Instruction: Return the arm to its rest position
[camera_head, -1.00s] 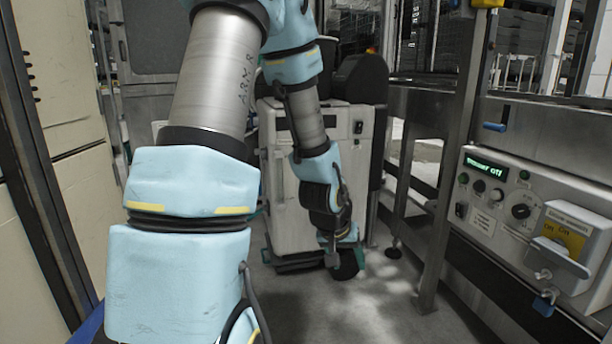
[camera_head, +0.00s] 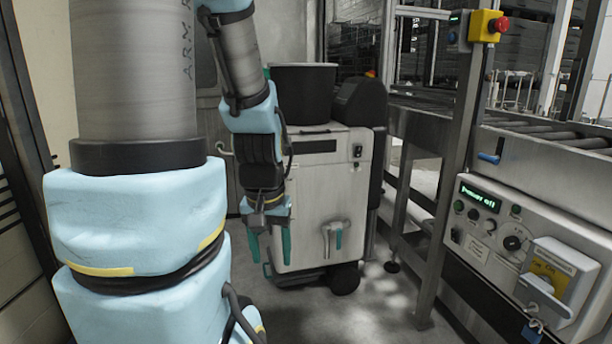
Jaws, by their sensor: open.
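My arm, in light blue covers and grey metal links, fills the left of the head view and bends over toward the middle. My gripper (camera_head: 269,246) hangs at the arm's end, pointing down, with two teal fingers spread apart and nothing between them. It is in front of the left part of a white wheeled cabinet (camera_head: 325,195). Whether it touches the cabinet cannot be told.
A grey bracket with a teal part (camera_head: 335,237) is on the cabinet's front, right of my gripper. A black bin (camera_head: 303,93) stands on top. At right are a metal post (camera_head: 445,190), a control panel (camera_head: 490,225) and a red stop button (camera_head: 500,24). Some floor is clear.

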